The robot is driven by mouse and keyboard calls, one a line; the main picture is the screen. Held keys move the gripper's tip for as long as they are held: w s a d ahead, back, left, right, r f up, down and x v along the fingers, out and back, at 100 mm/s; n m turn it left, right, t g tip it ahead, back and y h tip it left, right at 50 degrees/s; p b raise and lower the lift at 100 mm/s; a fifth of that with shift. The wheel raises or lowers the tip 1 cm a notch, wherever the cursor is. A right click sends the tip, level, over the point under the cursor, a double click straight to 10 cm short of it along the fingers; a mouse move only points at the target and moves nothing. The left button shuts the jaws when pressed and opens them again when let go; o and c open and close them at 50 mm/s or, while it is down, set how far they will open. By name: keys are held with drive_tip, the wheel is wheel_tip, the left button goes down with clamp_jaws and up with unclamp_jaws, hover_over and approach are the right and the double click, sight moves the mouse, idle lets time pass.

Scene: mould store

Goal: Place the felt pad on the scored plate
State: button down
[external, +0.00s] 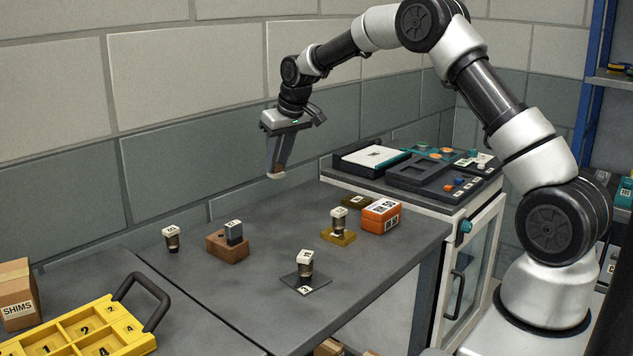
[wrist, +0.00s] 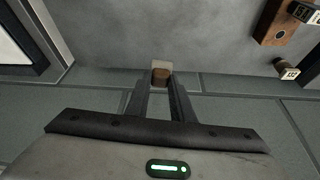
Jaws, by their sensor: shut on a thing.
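My gripper (external: 279,168) is raised above the far left part of the grey table. It is shut on a small block with a brown top and a flat pale base, which looks like the felt pad (wrist: 162,66). The pad hangs clear of the table, pale side down. Three thin plates lie on the table: a dark grey one (external: 318,281) and a brass one (external: 348,239), each under a pale-capped piece, and a brownish one (external: 356,201) behind the orange box. I cannot tell which is the scored plate; no scoring is clear.
An orange box (external: 381,216) stands beside the brass plate. A wooden block with a grey insert (external: 228,245) and a loose capped piece (external: 171,238) stand at left. A yellow tray (external: 135,341) is front left. A bench with dark trays (external: 414,173) borders the table.

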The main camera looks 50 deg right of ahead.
drive_tip(key=s+d+r+m+h+p, duration=0.1)
drive_tip(key=s+d, duration=0.5)
drive_tip(key=d, duration=0.3)
drive_tip(key=s+d+r+m+p, duration=0.1)
drive_tip(key=s+d+m, duration=0.1)
drive_tip(key=s+d, duration=0.5)
approach(355, 197)
drive_tip(key=shift+w+d+r+b, duration=0.1)
drive_tip(key=shift+w+b, duration=0.1)
drive_tip(key=shift+w, duration=0.25)
drive_tip(key=shift+w+d+r+b, duration=0.1)
drive_tip(key=shift+w+b, duration=0.05)
drive_tip(key=shift+w, duration=0.25)
drive_tip(key=shift+f, duration=2.15)
drive_tip(key=shift+f, duration=0.2)
drive_tip(key=c, duration=1.5)
unclamp_jaws()
drive_tip(key=shift+c, duration=0.2)
drive_tip(key=shift+r, duration=0.1)
